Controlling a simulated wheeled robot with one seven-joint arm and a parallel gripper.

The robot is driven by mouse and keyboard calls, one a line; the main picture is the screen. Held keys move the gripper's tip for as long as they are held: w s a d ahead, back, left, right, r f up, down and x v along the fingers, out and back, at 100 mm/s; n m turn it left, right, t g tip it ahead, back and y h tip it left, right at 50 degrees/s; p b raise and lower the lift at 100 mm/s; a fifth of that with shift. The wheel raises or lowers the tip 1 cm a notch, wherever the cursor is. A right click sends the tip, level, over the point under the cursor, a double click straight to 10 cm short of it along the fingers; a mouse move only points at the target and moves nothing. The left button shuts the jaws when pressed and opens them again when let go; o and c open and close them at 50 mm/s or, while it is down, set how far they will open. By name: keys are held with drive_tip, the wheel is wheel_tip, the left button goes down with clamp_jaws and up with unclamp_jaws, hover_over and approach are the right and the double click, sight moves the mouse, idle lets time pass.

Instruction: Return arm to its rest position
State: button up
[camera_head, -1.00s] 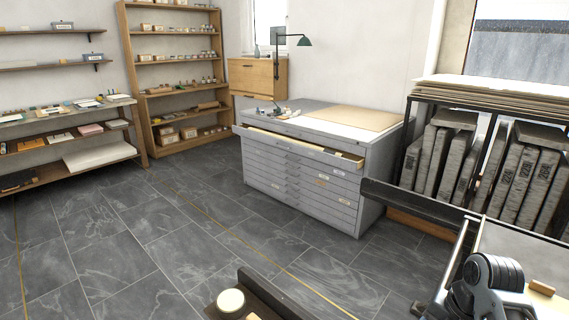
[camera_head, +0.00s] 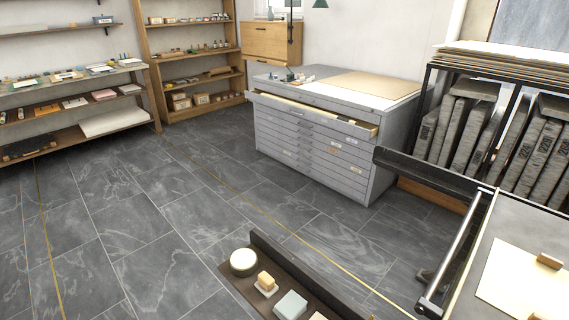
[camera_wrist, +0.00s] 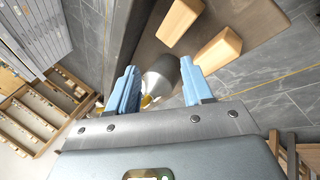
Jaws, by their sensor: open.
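My gripper (camera_wrist: 158,66) shows only in the wrist view, with its two blue fingers apart and nothing held between them. Beyond the gap, a grey rounded object (camera_wrist: 163,72) is partly hidden by the fingers; I cannot tell what it is. Two wooden blocks (camera_wrist: 180,20) lie on a dark surface beyond and to the right of the fingers. No part of my arm is clear in the head view.
The grey flat-file cabinet (camera_head: 310,150) has its top drawer (camera_head: 315,116) pulled partly out. A dark-edged tray (camera_head: 262,262) holds a round pale tin (camera_head: 243,262) and small blocks. A rack of stone slabs (camera_head: 477,135) stands at right. The tiled floor (camera_head: 150,230) is open.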

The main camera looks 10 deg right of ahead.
drive_tip(key=s+a+m, duration=0.1)
drive_tip(key=s+a+m+t, duration=0.1)
drive_tip(key=s, duration=0.1)
drive_tip(key=s+a+m, duration=0.1)
drive_tip(key=s, duration=0.1)
drive_tip(key=shift+s+r+h, duration=0.1)
drive_tip(key=shift+r+h, duration=0.2)
drive_tip(key=shift+r, duration=0.1)
drive_tip(key=s+a+r+m+t, duration=0.2)
drive_tip(key=s+r+m+t, duration=0.5)
drive_tip(key=s+r+m, duration=0.5)
drive_tip(key=s+r, duration=0.5)
drive_tip(key=r, duration=0.4)
drive_tip(key=shift+s+a+t, duration=0.2)
drive_tip(key=shift+s+t, duration=0.1)
drive_tip(key=shift+s, duration=0.05)
drive_tip(key=shift+r, duration=0.1)
